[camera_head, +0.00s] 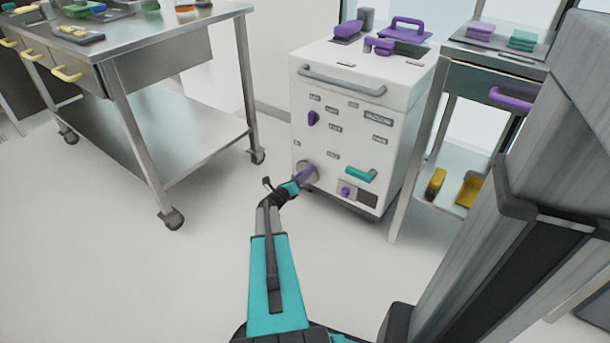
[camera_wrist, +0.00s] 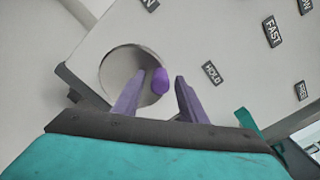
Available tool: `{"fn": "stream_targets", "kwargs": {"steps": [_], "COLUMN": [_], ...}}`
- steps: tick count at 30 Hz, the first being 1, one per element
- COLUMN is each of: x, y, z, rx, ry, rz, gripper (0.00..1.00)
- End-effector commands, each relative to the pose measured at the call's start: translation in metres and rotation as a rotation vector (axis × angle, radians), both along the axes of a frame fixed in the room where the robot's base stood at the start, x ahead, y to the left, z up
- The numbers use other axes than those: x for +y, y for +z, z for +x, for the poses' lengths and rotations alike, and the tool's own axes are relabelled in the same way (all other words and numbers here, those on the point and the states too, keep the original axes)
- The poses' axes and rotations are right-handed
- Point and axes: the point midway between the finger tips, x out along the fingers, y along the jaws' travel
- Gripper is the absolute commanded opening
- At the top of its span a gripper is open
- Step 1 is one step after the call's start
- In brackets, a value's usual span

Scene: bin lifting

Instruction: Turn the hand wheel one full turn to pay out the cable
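The hand wheel (camera_head: 309,166) is a round grey disc low on the left of the white cabinet's front. It also shows in the wrist view (camera_wrist: 118,68), with a purple knob (camera_wrist: 160,81) near its right edge. My gripper (camera_head: 300,177) reaches the wheel from the front left and hides part of it in the head view. In the wrist view my gripper's two purple fingers (camera_wrist: 162,76) stand apart, one on each side of the knob. A gap shows between the knob and the right finger; contact with the left finger is unclear. The cable is not visible.
The white cabinet (camera_head: 345,125) has a grey handle bar, a purple dial (camera_head: 313,118), a teal lever (camera_head: 361,175) and several labels. A steel table (camera_head: 180,30) stands left, a shelved cart (camera_head: 490,60) right. The floor (camera_head: 190,270) between is clear.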

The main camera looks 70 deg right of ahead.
Motion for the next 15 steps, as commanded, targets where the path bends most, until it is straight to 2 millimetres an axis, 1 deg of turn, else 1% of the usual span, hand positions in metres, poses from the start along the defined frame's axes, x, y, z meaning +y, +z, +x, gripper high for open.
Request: {"fn": "stream_targets", "kwargs": {"steps": [6, 8, 9, 13, 15], "x": [0.0000, 0.0001, 0.0001, 0.0001, 0.0001], "y": [0.0003, 0.0003, 0.0003, 0.0002, 0.0002], "z": [0.0001, 0.0001, 0.0001, 0.0002, 0.0002], "rx": [0.000, 0.000, 0.000, 0.000, 0.000], "ry": [0.000, 0.000, 0.000, 0.000, 0.000], "rz": [0.000, 0.000, 0.000, 0.000, 0.000], "gripper": [0.38, 0.30, 0.23, 0.01, 0.00]}}
